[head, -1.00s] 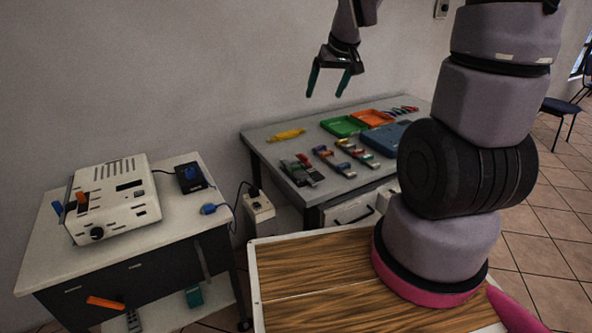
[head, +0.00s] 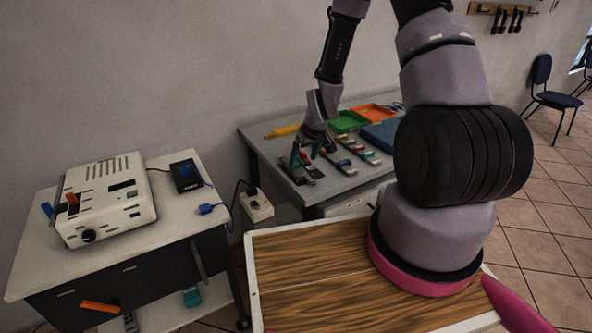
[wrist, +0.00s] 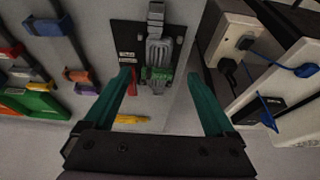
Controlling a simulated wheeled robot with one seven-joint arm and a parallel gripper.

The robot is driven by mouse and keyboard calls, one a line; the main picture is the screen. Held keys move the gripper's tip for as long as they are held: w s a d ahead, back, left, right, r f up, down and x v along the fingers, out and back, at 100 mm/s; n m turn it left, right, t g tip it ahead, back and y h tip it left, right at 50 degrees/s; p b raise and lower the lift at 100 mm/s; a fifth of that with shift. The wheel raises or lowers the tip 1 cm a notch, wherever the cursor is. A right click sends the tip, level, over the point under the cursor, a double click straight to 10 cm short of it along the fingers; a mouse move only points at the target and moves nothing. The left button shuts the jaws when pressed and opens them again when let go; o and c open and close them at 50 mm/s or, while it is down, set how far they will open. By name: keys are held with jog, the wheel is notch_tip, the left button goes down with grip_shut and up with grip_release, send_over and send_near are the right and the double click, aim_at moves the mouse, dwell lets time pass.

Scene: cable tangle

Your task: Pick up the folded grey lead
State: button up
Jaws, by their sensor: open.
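The folded grey lead (wrist: 158,48) lies on a small black board (wrist: 126,36) on the grey bench (head: 270,160). Its grey strands run side by side, with a green part at the end nearer my gripper. My gripper (wrist: 161,76) is open, with teal fingers spread above the bench. In the wrist view the lead's near end appears between the fingertips, and no contact shows. In the head view my gripper (head: 311,158) is over the bench's near left part and hides much of the lead. A red piece (wrist: 128,79) shows beside the left fingertip.
Several other leads (head: 352,152) lie in a row to the right. A yellow item (head: 283,131), green tray (head: 347,122), orange tray (head: 373,110) and blue case (head: 381,135) are farther back. A white socket box (head: 256,206) stands beside the bench's left side.

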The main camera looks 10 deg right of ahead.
aim_at(299, 170)
jog(key=x, duration=0.6)
jog(key=shift+w+d+f, duration=0.1)
jog(key=shift+w+f, duration=0.05)
jog(key=shift+w, duration=0.1)
grip_shut()
